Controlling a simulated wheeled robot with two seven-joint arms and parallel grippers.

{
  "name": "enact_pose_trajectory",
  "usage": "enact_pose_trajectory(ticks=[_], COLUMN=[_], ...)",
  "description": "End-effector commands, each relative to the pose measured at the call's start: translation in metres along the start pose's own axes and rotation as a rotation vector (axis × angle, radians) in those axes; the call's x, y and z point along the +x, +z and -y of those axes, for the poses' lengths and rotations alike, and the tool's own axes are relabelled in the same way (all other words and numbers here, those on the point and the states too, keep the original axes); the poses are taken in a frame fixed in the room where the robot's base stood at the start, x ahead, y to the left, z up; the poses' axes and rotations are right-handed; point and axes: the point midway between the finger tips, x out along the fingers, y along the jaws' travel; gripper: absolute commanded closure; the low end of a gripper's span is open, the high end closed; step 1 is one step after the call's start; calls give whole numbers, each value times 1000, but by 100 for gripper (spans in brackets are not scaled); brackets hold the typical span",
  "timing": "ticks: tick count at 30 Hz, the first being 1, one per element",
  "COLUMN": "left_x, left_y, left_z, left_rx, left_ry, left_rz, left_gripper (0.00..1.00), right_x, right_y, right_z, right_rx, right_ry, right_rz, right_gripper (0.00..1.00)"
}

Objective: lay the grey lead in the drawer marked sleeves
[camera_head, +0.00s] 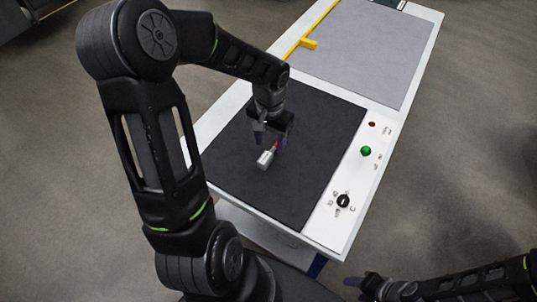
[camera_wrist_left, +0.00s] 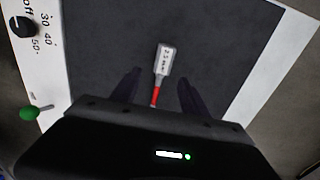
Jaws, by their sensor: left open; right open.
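The grey lead (camera_head: 265,160) lies on the black mat. It has a grey body with a printed label and a thin red end, as the left wrist view (camera_wrist_left: 165,62) shows. My left gripper (camera_head: 270,140) is open just above the lead, pointing down. In the left wrist view the red end lies between its two fingers, and the grey body reaches out beyond them. My right gripper (camera_head: 366,284) is open and empty at the bottom right, away from the bench. No drawer marked sleeves can be made out in either view.
The black mat (camera_head: 310,120) is otherwise clear. A grey surface (camera_head: 365,50) with a yellow bar (camera_head: 308,43) lies farther back.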

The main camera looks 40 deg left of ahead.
Motion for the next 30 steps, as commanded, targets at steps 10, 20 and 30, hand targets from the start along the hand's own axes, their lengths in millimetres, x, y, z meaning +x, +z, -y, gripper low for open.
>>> enact_pose_trajectory(ticks=[10,20,30], left_x=[44,45,44], left_y=[3,3,3], left_z=[2,2,2], left_rx=[2,1,1], left_ry=[1,0,0], left_rz=[2,1,1], left_gripper=[47,47,52], right_x=[-6,-6,-6], right_y=[0,1,1], right_z=[2,2,2], right_rx=[1,1,1], right_ry=[1,2,1], right_rz=[1,2,2], right_gripper=[51,51,51])
